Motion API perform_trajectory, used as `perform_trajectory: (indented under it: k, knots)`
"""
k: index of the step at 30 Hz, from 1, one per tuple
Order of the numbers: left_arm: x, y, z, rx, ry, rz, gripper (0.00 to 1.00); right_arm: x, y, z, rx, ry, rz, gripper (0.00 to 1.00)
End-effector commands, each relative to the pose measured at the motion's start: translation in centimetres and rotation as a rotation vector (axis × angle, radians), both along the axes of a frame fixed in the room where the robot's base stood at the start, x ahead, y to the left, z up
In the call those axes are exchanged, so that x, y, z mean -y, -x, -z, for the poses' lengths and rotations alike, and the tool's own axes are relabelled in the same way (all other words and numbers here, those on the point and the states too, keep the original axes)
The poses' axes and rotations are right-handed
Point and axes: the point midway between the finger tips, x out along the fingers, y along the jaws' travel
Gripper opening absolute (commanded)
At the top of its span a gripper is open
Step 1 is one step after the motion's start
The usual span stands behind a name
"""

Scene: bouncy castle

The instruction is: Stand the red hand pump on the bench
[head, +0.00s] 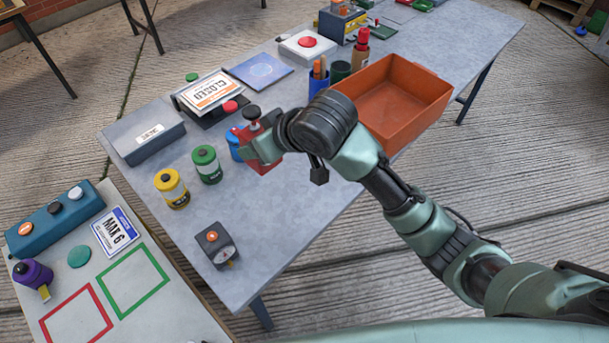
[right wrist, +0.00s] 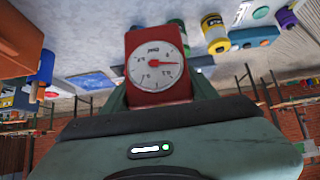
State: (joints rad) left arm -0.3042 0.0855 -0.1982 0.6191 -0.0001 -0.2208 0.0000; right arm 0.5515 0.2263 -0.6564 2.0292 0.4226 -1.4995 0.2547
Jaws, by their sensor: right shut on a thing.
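The red hand pump (head: 265,163) has a black knob on top and a white round gauge on its face. My right gripper (head: 264,148) is shut on it over the grey bench (head: 290,215). The pump looks roughly upright in the head view; I cannot tell whether its base touches the bench. In the right wrist view the red pump (right wrist: 158,50) fills the space between the fingers, its gauge facing the camera. The gripper partly hides the pump in the head view. My left gripper is not in view.
Blue (head: 234,143), green (head: 207,164) and yellow (head: 172,188) canisters stand left of the pump. An orange bin (head: 435,100) stands to the right. A dark gauge box (head: 217,245) sits near the front. A lower table (head: 90,255) is at left. Bench between pump and gauge box is clear.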

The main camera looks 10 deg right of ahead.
Motion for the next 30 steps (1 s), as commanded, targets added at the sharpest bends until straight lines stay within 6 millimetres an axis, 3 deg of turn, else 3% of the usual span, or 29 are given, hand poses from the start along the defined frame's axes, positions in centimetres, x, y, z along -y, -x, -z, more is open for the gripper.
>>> perform_trajectory:
  k: [7, 15, 30]
  knots:
    - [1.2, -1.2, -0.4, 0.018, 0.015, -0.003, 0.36, 0.1, 0.1, 5.5, -0.006, 0.004, 0.002, 0.00]
    - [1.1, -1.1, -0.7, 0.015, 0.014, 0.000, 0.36, 0.1, 0.0, 12.1, -0.003, 0.002, 0.001, 0.00]
    - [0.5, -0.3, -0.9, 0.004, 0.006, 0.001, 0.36, 0.1, 0.0, 18.3, -0.001, 0.002, 0.000, 0.00]
